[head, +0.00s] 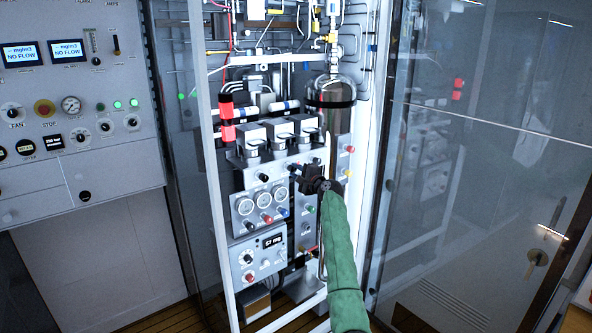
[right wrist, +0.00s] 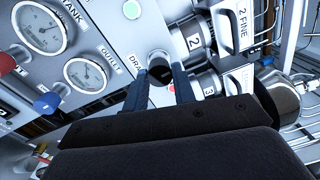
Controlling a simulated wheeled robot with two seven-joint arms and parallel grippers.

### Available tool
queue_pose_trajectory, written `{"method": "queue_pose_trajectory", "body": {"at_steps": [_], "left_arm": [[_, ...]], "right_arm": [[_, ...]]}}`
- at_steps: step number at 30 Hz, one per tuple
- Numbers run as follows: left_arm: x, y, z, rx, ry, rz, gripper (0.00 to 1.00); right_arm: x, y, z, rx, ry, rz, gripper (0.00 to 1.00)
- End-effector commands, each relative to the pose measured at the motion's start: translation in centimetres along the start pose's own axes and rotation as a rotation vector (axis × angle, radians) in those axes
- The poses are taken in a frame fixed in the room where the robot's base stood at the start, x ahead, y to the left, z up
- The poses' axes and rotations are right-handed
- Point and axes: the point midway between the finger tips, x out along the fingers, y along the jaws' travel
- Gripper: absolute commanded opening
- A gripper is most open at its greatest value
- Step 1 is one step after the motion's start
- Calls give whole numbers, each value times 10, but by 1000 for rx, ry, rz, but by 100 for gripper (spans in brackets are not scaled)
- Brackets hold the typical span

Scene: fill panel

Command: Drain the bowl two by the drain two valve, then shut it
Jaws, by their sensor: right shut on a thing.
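My right gripper (head: 309,181) is at the front of the panel, its arm in a green sleeve coming from below. In the right wrist view its two fingers (right wrist: 159,78) are shut on a dark round valve knob (right wrist: 159,62), one finger on each side. A label beginning "DRA" is beside the knob, its rest hidden, so its number cannot be read. The filter unit marked 2 FINE (right wrist: 190,42) is close by. In the head view three filter units stand in a row, the middle one (head: 281,142) among them. The bowl's liquid level cannot be made out. My left gripper is out of view.
Gauges (head: 262,202) with red and blue knobs are left of the gripper, and a display box (head: 259,257) is below. A glass door (head: 470,160) is on the right, and a control cabinet (head: 75,110) is on the left.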

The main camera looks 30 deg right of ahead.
Motion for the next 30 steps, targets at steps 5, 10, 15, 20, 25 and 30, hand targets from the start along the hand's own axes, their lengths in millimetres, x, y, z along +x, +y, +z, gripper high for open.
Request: {"method": "queue_pose_trajectory", "body": {"at_steps": [5, 10, 15, 20, 25, 30], "left_arm": [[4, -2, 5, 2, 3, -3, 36], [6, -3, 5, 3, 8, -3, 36], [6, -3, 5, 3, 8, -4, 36], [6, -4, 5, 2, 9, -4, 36], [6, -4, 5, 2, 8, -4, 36], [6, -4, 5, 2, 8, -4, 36]], "right_arm": [[-1, 1, -1, 41, 4, 0, 4], [-1, 1, -1, 54, 4, 1, 4], [-1, 2, -1, 54, 4, 1, 4], [-1, 2, -1, 54, 4, 1, 28], [0, 1, -1, 54, 4, 1, 48], [0, 1, 0, 53, 3, 0, 48]]}}
